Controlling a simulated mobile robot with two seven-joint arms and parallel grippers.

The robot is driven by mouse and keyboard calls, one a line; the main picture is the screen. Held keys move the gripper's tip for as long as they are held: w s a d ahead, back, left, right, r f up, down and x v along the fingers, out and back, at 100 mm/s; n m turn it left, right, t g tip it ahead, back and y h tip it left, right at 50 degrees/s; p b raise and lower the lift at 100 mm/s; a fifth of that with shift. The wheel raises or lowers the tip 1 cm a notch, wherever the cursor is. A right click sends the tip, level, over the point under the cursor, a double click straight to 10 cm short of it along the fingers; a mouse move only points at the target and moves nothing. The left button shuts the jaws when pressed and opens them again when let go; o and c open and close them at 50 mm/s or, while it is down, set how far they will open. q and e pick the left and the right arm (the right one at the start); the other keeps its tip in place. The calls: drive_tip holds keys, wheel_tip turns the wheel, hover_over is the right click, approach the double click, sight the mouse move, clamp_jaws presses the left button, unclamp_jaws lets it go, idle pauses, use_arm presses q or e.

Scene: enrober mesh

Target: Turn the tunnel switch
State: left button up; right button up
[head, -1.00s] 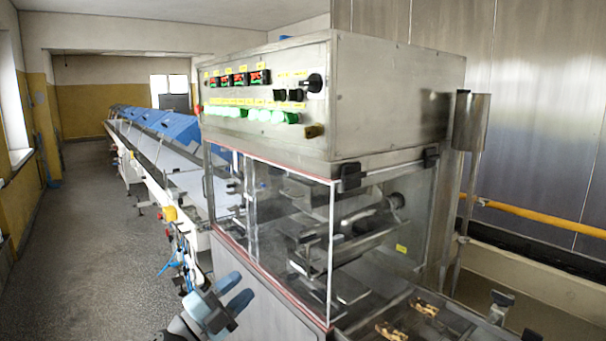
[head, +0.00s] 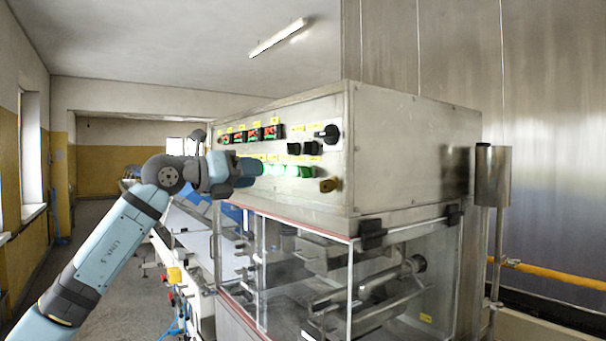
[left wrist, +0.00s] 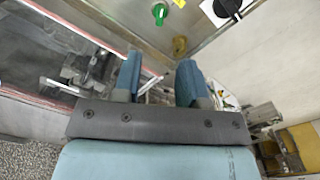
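The labels are too small to read, so I cannot tell which is the tunnel switch. My left gripper (head: 250,173) is in front of the panel's left part and hides some green switches. In the left wrist view its two blue fingers (left wrist: 158,84) are apart with nothing between them. A green switch (left wrist: 160,13), the brass knob (left wrist: 180,46) and the rotary switch (left wrist: 229,8) show beyond them.
Clear panels (head: 300,270) enclose the machinery below the cabinet, with black latches (head: 371,234) at the corner. A metal post (head: 493,178) and a yellow pipe (head: 548,271) are on the right. The conveyor line runs back on the left, beside open floor.

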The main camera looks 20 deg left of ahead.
sight(301, 172)
use_arm(q)
drive_tip(key=p+x, duration=0.2)
drive_tip(key=x, duration=0.9)
drive_tip(key=shift+w+d, duration=0.1)
drive_tip(key=shift+d, duration=0.1)
drive_tip(key=shift+w+d+p, duration=0.3)
drive_tip(key=shift+w+d, duration=0.05)
drive_tip(key=shift+w, duration=0.15)
drive_tip(key=shift+c, duration=0.9)
drive_tip(key=c, duration=0.5)
